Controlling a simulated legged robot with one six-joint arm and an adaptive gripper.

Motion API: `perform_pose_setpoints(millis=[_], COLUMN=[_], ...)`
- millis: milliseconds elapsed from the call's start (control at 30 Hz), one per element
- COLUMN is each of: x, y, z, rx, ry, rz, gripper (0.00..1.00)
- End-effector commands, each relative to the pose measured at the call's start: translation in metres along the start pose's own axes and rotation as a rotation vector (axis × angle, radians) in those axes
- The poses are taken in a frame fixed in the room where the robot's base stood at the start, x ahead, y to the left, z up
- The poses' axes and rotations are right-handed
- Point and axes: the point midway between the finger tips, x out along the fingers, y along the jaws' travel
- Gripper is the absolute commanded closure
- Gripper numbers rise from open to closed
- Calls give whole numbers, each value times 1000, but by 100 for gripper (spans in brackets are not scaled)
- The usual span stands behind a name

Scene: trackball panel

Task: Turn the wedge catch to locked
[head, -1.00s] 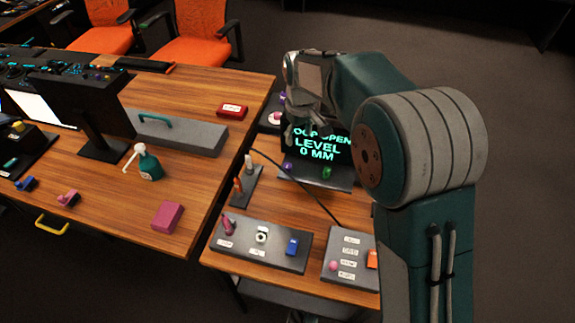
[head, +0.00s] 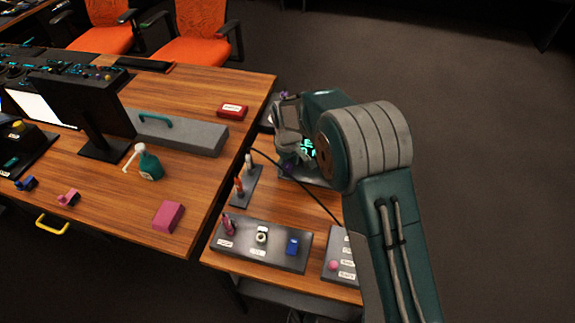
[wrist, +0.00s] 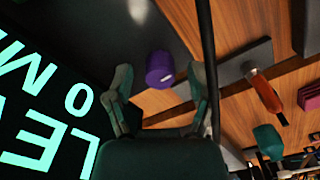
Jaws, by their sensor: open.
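No part is clearly marked as the wedge catch, so I cannot tell which one it is. The front dark panel (head: 275,261) holds a dark pink lever (head: 228,225), a pale round knob (head: 262,234) and a blue block (head: 292,246), each with a label too small to read. My gripper (wrist: 160,92) is open and empty. In the wrist view a purple knob (wrist: 160,70) shows between its fingers, apparently untouched. In the head view my gripper is over the screen unit at the back, away from the front panel.
The screen (wrist: 45,115) is beside my gripper. A black cable (head: 300,183) crosses the small table. A stand with red and pale handles (head: 240,185) stands left. A second panel (head: 335,255) is partly behind my arm. The large table's edge is close left.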

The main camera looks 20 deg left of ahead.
Motion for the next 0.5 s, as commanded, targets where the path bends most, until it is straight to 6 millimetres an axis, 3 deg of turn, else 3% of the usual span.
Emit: perform_pose_setpoints(millis=[300, 467, 500], x=[4, 4, 4], y=[0, 0, 0], z=[0, 0, 0], rx=[1, 0, 0], ry=[0, 0, 0], rz=[0, 0, 0], gripper=[29, 100, 100])
